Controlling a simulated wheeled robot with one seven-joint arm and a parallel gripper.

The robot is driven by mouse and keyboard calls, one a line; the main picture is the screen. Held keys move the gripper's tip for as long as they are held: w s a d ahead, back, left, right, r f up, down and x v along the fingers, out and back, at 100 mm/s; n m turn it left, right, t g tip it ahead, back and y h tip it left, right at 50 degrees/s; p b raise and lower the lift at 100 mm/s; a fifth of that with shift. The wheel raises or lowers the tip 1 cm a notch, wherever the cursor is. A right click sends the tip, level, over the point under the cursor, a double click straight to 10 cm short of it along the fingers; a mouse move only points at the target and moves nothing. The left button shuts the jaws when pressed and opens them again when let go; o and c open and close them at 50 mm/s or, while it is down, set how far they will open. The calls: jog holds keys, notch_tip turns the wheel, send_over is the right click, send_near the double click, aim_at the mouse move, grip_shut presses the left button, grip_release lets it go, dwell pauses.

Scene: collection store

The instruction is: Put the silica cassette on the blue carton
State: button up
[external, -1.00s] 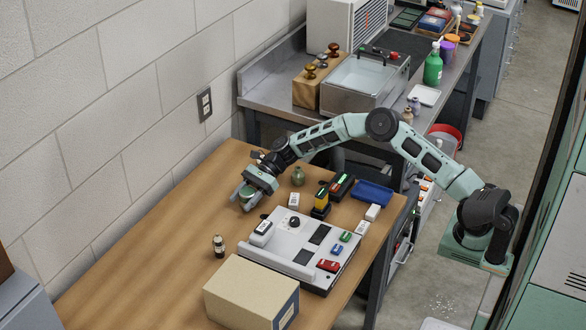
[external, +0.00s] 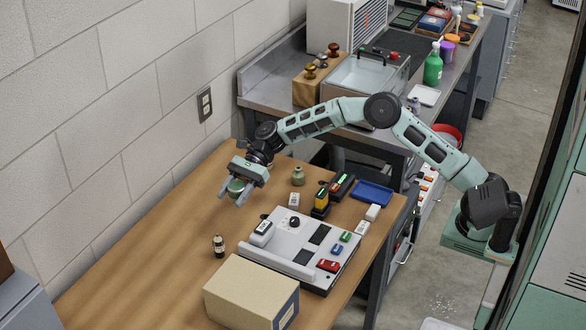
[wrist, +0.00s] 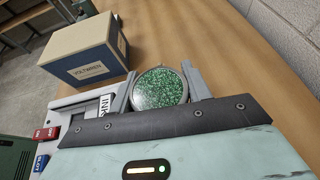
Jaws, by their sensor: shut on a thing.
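The silica cassette (wrist: 160,88) is a round, clear-topped case of green beads, held between the two fingers of my gripper (wrist: 158,72) in the wrist view. In the external view my gripper (external: 232,197) is over the back left of the wooden table, shut on the green cassette (external: 235,187), apparently above the tabletop. The blue carton (external: 287,312) is a closed cardboard box with a tan top and a dark blue labelled side. It stands at the table's front, and in the wrist view the carton (wrist: 88,40) is at upper left, apart from my gripper. Its top is bare.
A pale equipment panel (external: 284,268) with coloured blocks lies beside the carton. A small dark bottle (external: 218,246) stands left of it. The table's left side is clear.

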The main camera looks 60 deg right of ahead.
jog(key=s+a+r+n+g+h+p, duration=0.1)
jog(key=s+a+r+n+g+p, duration=0.3)
jog(key=s+a, duration=0.75)
jog(key=s+a+r+n+g+p, duration=0.15)
jog(key=s+a+r+p, duration=0.35)
jog(key=s+a, duration=0.65)
jog(key=b, duration=0.1)
send_over(249, 290)
jog(key=shift+g, duration=0.25)
notch_tip(249, 290, down, 5)
jog(key=shift+s+r, duration=0.1)
jog(key=shift+r, duration=0.05)
jog(key=shift+f, duration=2.15)
jog(key=shift+f, duration=0.15)
jog(key=o, duration=1)
